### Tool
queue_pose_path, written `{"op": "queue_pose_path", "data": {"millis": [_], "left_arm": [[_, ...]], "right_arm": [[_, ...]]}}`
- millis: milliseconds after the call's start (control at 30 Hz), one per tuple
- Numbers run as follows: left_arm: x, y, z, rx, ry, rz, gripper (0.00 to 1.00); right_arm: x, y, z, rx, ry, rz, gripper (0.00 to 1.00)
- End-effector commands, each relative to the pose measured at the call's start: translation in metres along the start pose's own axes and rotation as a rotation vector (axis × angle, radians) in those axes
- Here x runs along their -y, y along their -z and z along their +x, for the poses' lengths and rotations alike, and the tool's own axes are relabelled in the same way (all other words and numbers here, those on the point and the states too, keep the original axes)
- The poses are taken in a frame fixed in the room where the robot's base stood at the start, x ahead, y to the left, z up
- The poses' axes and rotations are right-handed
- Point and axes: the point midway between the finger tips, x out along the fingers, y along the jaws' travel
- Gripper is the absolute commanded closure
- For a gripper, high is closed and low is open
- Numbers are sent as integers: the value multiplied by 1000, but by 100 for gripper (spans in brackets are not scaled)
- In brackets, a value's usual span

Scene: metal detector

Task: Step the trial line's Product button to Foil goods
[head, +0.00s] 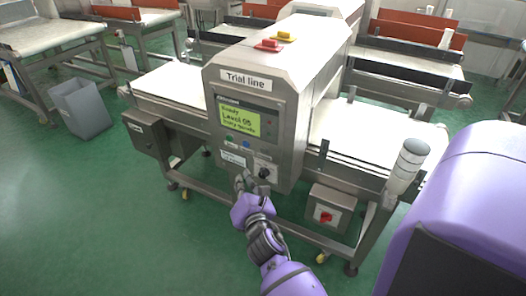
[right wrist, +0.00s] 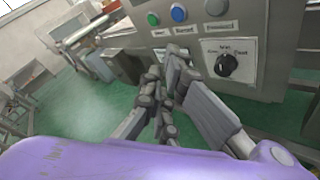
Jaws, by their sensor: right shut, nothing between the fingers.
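The trial line's metal detector (head: 225,80) stands in the middle of the head view, under a "Trial line" sign. Its green screen (head: 240,119) reads "Ready", "Level 05" and a third line ending in "goods", whose first word is hard to read. Below are a green button (right wrist: 152,19), a blue button (right wrist: 179,13) and a pale grey button (right wrist: 216,7) in the right wrist view; their labels are too blurred to read surely. My right gripper (head: 243,182) is shut and empty at the lower panel, below the buttons; contact cannot be told. My left gripper is not in view.
A black rotary knob (right wrist: 227,65) sits right of the fingers. A red-knobbed switch box (head: 327,213) hangs lower right. Red and yellow buttons (head: 276,42) are on top of the detector. A grey bin (head: 80,110) stands left on open green floor.

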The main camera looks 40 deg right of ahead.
Motion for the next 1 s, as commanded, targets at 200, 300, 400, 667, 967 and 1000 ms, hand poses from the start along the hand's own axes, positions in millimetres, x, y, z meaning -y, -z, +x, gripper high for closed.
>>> {"op": "queue_pose_path", "data": {"millis": [200, 300, 400, 667, 967, 1000], "left_arm": [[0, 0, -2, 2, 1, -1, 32], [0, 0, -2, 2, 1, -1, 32], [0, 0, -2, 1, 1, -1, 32], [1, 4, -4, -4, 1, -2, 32], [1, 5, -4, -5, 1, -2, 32], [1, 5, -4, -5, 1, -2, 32]], "right_arm": [[13, -16, 20, 3, -1, -2, 100], [21, -23, 30, 2, -1, -2, 100], [27, -30, 40, 2, -1, -1, 100], [39, -41, 55, 1, 0, -1, 100], [42, -42, 57, 1, 0, 0, 100], [42, -42, 57, 1, 0, 0, 100]]}}
